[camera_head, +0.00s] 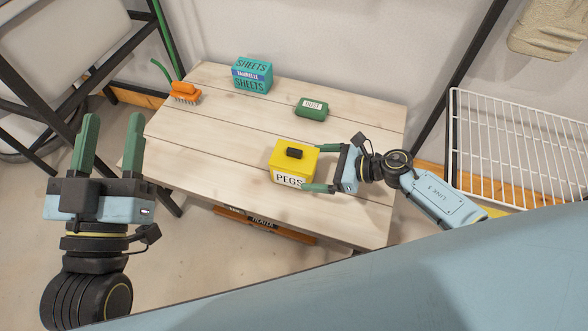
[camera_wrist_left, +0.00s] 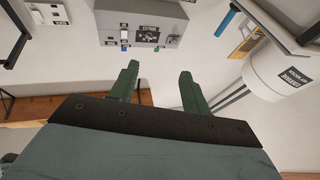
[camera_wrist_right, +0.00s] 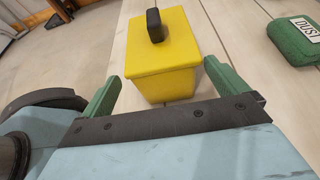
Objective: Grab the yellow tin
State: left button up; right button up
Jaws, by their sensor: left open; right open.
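The yellow tin (camera_head: 288,165) stands upright on the wooden table, with a black knob on its lid and a white label reading PEGS. It also shows in the right wrist view (camera_wrist_right: 165,60), just beyond the fingertips. My right gripper (camera_head: 318,167) is open at the tin's right side, with one green finger toward the back and one toward the front. In the right wrist view its fingers (camera_wrist_right: 158,85) stand on either side of the tin's near end. My left gripper (camera_head: 107,135) is open and empty at the left, away from the table; its fingers also show in the left wrist view (camera_wrist_left: 158,85).
On the table (camera_head: 210,140) are a green DUST block (camera_head: 311,108), a blue-green SHEETS box (camera_head: 252,75) and an orange brush (camera_head: 184,93). A white wire rack (camera_head: 520,150) stands at the right. The table's left part is clear.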

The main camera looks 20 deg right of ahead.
jog(key=shift+w+a+f+b, duration=0.3)
jog(key=shift+w+a, duration=0.15)
jog(key=shift+a, duration=0.05)
jog(key=shift+b+x, duration=0.75)
jog(key=shift+x, duration=1.3)
pick_arm(q)
jog(key=s+r+t, duration=0.1)
jog(key=t, duration=0.1)
jog(key=s+r+t+h, duration=0.1)
jog(key=r, duration=0.1)
jog(key=shift+s+a+r+t, duration=0.1)
jog(key=shift+a+r+t, duration=0.1)
jog(key=shift+t, duration=0.2)
pick_arm(e)
jog(key=shift+c, duration=0.5)
jog(key=c, duration=1.2)
jog(key=shift+c, duration=0.5)
